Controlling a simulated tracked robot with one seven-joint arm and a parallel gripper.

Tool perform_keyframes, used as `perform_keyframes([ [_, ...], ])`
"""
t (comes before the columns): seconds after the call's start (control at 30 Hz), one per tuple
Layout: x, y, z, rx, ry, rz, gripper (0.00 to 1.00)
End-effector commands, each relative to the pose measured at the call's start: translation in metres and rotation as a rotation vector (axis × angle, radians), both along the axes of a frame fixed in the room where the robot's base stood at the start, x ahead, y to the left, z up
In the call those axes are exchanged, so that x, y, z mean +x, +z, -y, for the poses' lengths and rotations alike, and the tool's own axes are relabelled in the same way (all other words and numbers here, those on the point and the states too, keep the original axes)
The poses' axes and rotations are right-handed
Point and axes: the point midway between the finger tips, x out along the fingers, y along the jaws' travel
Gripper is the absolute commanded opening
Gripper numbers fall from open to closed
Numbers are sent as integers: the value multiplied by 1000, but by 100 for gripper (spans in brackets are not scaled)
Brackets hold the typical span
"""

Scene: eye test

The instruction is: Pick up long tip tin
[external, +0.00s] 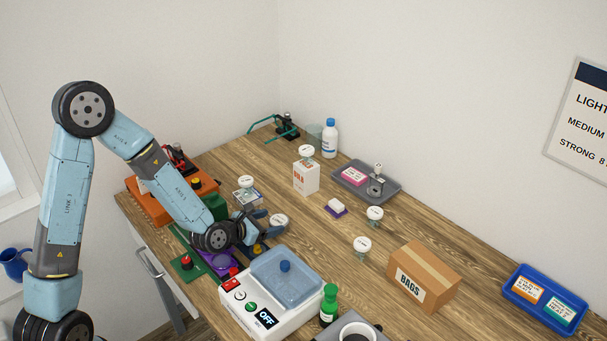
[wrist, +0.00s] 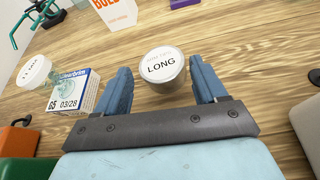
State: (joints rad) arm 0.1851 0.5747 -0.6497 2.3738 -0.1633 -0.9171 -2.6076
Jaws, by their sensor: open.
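A small round tin with a white lid reading "LONG" (wrist: 161,66) stands on the wooden bench, between the tips of my gripper (wrist: 160,84) in the wrist view. The smaller line above "LONG" is hard to read. My gripper's two blue fingers are open, one on each side of the tin, with a gap visible. In the external view, my gripper (external: 263,231) is low over the bench and this tin (external: 279,221) is just beyond its fingers. Its lid text is too small to read there.
A white machine reading "OFF" (external: 265,318) is close in front. A carton (external: 306,178) and grey tray (external: 385,193) are behind.

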Motion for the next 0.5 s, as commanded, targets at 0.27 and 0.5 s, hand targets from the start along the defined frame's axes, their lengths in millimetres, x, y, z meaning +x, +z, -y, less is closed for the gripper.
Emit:
perform_keyframes([
  [0.27, 16, -21, 15, 0, -1, 0, 71],
  [0.5, 20, -23, 19, 0, 0, 1, 71],
])
